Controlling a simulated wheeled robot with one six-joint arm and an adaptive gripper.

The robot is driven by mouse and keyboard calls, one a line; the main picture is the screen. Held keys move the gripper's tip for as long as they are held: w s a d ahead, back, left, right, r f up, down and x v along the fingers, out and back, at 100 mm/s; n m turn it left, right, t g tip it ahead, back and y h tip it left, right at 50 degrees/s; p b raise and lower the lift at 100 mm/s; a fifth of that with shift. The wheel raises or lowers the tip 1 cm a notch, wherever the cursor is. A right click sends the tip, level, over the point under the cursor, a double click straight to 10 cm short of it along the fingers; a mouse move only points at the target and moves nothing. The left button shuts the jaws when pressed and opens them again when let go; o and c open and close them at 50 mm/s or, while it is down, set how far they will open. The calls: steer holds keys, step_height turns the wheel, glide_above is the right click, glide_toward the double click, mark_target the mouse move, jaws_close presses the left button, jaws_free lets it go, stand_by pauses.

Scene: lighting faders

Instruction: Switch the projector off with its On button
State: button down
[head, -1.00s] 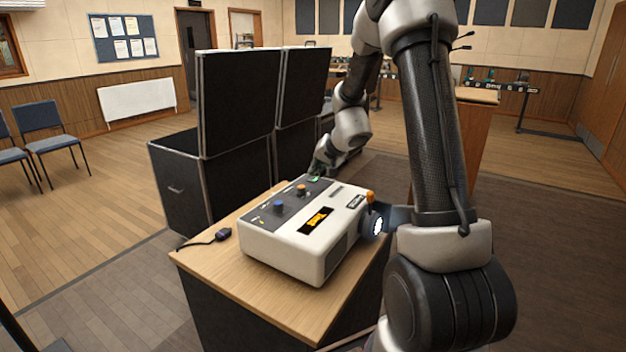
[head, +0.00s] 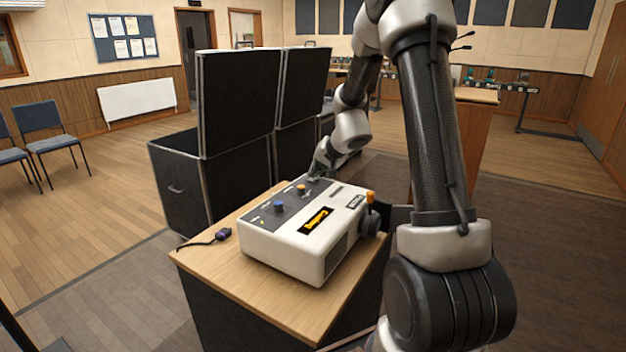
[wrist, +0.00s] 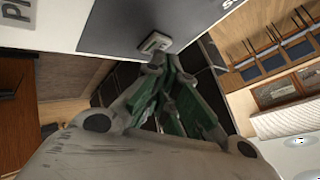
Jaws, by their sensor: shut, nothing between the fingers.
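The projector (head: 290,250) is a white box with a dark grey control strip, standing on a wooden-topped stand. An orange display (head: 316,221) on its top reads what looks like "Cooling". The lens (head: 371,222) on its right side is dark. My gripper (head: 314,178) is at the far end of the control strip, fingers shut and empty. In the wrist view, the fingertips of my gripper (wrist: 163,62) are at a small grey button (wrist: 154,43) on the projector's panel. I cannot tell whether they touch it. The button is hidden in the head view.
A black cable plug (head: 223,234) lies on the stand (head: 205,258). Tall black cases (head: 238,105) stand behind.

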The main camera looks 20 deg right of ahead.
steer(key=shift+r, duration=0.3)
steer(key=shift+r, duration=0.1)
steer(key=shift+r, duration=2.95)
steer(key=g+y, duration=0.2)
steer(key=g, duration=0.1)
glide_above(318, 191)
step_height(318, 191, down, 4)
steer(key=shift+s+r+n, duration=0.15)
steer(key=shift+r+n, duration=0.05)
steer(key=shift+n, duration=0.2)
steer(key=s, duration=0.3)
steer(key=s+a+r+n+g, duration=0.1)
steer(key=s, duration=0.2)
steer(key=s+r+g, duration=0.1)
steer(key=s, duration=0.2)
steer(key=shift+s+a+r+n, duration=0.1)
steer(key=shift+s+a+n, duration=0.2)
steer(key=shift+s+a, duration=0.05)
steer(key=s+r+n+h, duration=0.1)
steer(key=s+r, duration=0.4)
steer(key=s, duration=0.6)
steer(key=s+r+n+h, duration=0.2)
steer(key=s+r, duration=0.3)
steer(key=s, duration=0.7)
steer(key=shift+s+d+n, duration=0.15)
steer(key=shift+d+n, duration=0.15)
steer(key=shift+n, duration=0.6)
